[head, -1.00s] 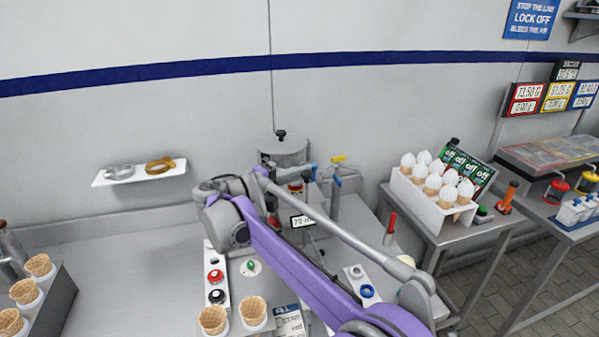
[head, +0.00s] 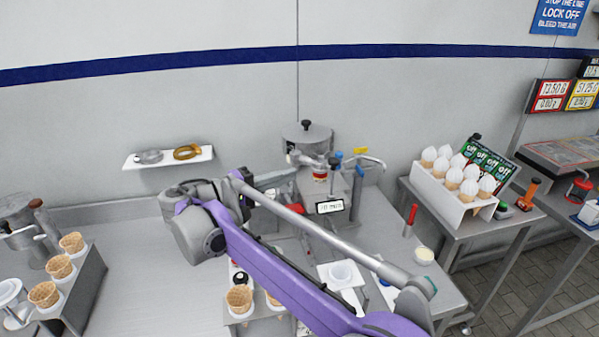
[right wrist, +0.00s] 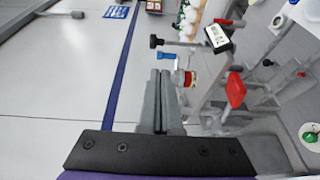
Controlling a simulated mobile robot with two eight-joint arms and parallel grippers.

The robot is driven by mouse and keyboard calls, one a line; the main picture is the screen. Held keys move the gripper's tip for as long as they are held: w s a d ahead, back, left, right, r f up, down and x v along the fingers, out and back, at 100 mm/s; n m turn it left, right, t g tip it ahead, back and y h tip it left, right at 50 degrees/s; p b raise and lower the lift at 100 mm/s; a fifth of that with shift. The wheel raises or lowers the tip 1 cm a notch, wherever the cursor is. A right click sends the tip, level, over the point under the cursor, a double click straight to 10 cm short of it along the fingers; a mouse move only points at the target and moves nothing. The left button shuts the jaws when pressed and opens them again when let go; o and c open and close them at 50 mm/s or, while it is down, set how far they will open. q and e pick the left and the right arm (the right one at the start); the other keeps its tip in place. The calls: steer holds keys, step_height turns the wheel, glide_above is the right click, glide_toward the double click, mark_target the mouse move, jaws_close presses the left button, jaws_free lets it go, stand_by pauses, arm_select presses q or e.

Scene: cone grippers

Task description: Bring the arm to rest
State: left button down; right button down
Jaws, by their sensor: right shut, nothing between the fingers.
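My right arm, in purple and grey, reaches from the lower right of the head view to a bent grey joint (head: 205,225) over the counter's left middle. In the right wrist view, my right gripper (right wrist: 163,78) has its two grey fingers together with nothing between them. It points toward the wall side, just left of the dispenser with its red and blue parts. In the head view the fingers are hard to make out beside the arm. My left gripper is not in view.
A metal dispenser (head: 306,141) with valves and a small display (head: 330,207) stands behind the arm. Waffle cones (head: 239,298) stand below it. A cone rack (head: 75,290) is at left. A wall shelf (head: 200,155) is above. The counter (head: 140,270) is clear at left middle.

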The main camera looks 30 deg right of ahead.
steer(key=s+d+f+n+y, duration=0.1)
steer(key=s+d+f+y, duration=0.2)
steer(key=s+f+y, duration=0.75)
steer(key=s+a+f+m+t+y, duration=0.1)
steer(key=s+a+f+y, duration=0.2)
steer(key=s+a+f, duration=0.2)
steer(key=s+a+f+m+t+y, duration=0.1)
steer(key=s+a+f+y, duration=0.3)
steer(key=s+f, duration=0.7)
step_height(320, 180, down, 4)
steer(key=shift+a+r+t, duration=0.15)
steer(key=shift+a+t, duration=0.35)
steer(key=shift+t, duration=0.3)
